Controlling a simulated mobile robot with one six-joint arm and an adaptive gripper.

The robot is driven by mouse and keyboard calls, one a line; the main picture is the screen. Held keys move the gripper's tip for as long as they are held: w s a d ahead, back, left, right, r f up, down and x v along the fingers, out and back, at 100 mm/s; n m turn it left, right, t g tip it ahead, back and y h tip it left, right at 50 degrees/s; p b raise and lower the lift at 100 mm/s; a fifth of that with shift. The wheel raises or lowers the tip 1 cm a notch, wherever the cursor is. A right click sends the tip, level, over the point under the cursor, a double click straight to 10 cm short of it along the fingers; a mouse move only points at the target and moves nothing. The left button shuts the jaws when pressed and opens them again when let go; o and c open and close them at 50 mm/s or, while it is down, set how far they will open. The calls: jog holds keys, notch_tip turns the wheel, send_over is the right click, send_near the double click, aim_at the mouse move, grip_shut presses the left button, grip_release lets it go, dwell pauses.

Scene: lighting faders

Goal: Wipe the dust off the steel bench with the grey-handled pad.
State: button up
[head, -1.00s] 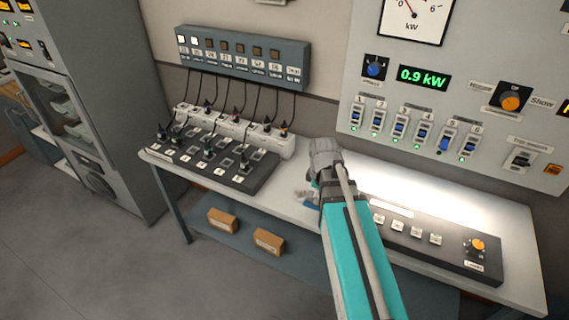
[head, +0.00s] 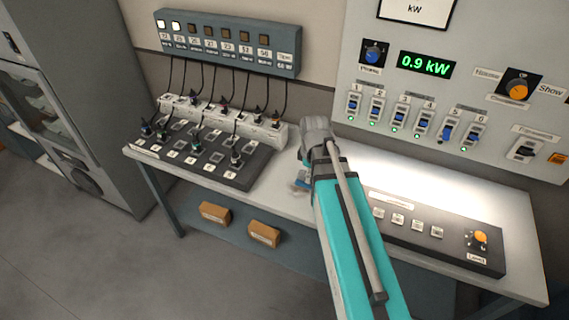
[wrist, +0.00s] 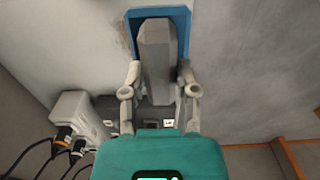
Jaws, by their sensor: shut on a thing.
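The steel bench (head: 290,207) runs along the wall, pale and brightly lit on its right half. My gripper (wrist: 160,85) is shut on the grey handle (wrist: 157,58) of the pad, one finger on each side. The pad's blue base (wrist: 184,20) shows around the far end of the handle. A faint brownish smudge (wrist: 122,38), perhaps dust, lies left of the pad. My arm hides part of the bench.
A dark socket panel (head: 205,158) and a white plug strip (head: 225,122) with hanging cables stand on the bench's left. A dark fader console (head: 450,240) with an orange knob lies on the right. Two brown boxes (head: 264,233) sit on the lower shelf.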

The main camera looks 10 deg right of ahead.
jog(key=w+a+f+b, duration=0.5)
jog(key=w, duration=0.5)
jog(key=shift+w+a, duration=0.25)
